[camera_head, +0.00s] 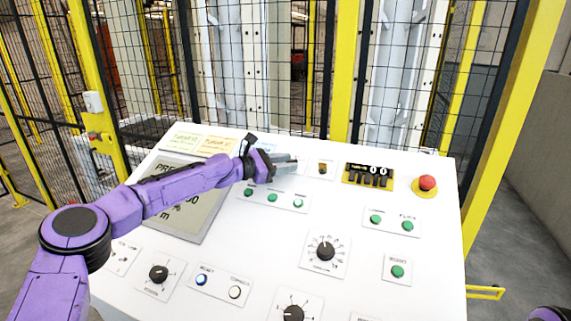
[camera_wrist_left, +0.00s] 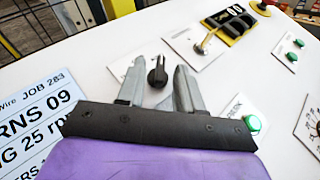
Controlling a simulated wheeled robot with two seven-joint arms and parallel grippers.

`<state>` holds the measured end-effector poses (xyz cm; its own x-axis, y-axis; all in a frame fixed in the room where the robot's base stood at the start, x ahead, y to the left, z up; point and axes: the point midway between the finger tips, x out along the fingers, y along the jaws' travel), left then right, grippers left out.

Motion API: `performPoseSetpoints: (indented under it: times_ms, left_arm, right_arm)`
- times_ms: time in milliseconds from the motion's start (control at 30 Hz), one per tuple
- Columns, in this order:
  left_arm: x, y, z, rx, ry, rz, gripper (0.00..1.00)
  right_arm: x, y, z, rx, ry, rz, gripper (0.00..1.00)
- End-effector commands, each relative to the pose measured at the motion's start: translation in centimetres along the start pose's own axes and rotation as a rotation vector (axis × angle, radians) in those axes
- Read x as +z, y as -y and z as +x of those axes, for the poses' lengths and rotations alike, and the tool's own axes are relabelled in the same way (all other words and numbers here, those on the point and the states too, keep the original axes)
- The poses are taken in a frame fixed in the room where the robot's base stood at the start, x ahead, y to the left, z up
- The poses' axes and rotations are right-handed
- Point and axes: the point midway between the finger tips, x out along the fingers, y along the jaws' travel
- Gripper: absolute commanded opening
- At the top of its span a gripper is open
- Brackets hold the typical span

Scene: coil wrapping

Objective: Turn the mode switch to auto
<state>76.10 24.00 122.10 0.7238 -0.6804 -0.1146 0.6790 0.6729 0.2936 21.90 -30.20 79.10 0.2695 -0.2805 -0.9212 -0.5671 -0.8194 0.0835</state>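A small black rotary switch (camera_wrist_left: 157,72), which I take to be the mode switch, sits on a white plate on the panel. Its label cannot be read. My left gripper (camera_wrist_left: 161,68) is open, with one grey finger on each side of the switch in the left wrist view. I see a gap on both sides and cannot tell how deep the fingertips reach around it. In the head view the left gripper (camera_head: 286,163) is at the upper middle of the panel and hides the switch. My right gripper is out of view.
Green buttons (camera_head: 272,197) lie just below. A display (camera_head: 190,215) lies under my left arm.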

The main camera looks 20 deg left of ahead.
Motion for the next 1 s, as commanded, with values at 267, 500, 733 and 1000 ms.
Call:
performPoseSetpoints:
  times_ms: [267,500,733,1000]
  left_arm:
    - [-0.4,0.0,-5.7,0.004,0.004,0.0,0.36]
    - [-0.1,-0.1,-9.8,0.002,0.001,0.001,0.36]
    - [-0.1,0.0,-10.3,-0.001,-0.001,-0.001,0.36]
    - [-0.1,0.0,-10.3,0.0,-0.001,-0.001,0.36]
  right_arm:
    - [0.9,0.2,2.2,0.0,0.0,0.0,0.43]
    - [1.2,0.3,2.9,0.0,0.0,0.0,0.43]
    - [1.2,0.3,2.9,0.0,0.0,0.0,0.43]
    - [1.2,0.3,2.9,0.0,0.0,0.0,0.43]
